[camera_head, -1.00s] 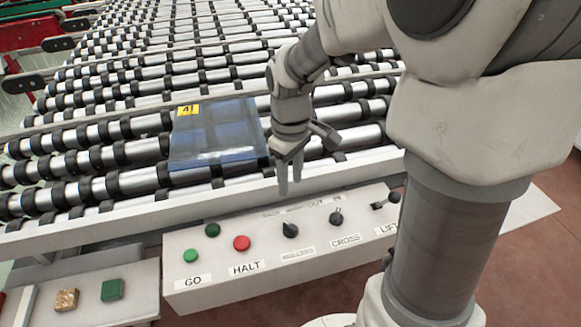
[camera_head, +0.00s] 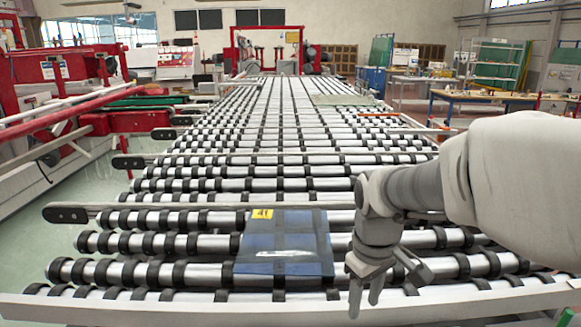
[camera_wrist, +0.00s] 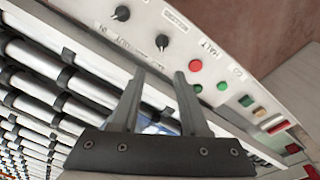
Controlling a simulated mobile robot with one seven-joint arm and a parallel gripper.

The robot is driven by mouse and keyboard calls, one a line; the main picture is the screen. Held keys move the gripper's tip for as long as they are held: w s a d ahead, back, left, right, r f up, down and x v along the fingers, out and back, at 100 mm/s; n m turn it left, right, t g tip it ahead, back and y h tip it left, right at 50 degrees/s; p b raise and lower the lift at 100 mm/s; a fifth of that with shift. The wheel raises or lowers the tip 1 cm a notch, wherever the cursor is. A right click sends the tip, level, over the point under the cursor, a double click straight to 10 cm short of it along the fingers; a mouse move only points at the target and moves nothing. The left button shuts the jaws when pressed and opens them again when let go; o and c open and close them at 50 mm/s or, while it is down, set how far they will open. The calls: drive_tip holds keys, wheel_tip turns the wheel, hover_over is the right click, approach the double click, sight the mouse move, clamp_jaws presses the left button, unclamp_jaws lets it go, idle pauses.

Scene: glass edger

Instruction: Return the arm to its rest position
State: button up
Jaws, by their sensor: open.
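My gripper (camera_head: 365,293) hangs fingers-down over the front rollers, just right of the glass pane, and looks empty. In the wrist view, its two fingers (camera_wrist: 160,80) stand apart with nothing between them. My arm reaches in from the right in the head view. The glass pane (camera_head: 285,245), dark bluish with a yellow label, lies flat on the rollers. In the wrist view it is mostly hidden behind the fingers.
The roller conveyor (camera_head: 250,170) runs far back, with a pale front rail (camera_head: 200,308). The control panel (camera_wrist: 215,60) with knobs and buttons lies beyond the fingers in the wrist view. Red machinery (camera_head: 60,70) stands left; workbenches (camera_head: 480,97) stand back right.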

drive_tip(key=s+r+m+t, duration=0.4)
drive_tip(key=s+r, duration=0.3)
drive_tip(key=s, duration=0.5)
drive_tip(key=shift+m+t, duration=0.3)
drive_tip(key=shift+m, duration=0.6)
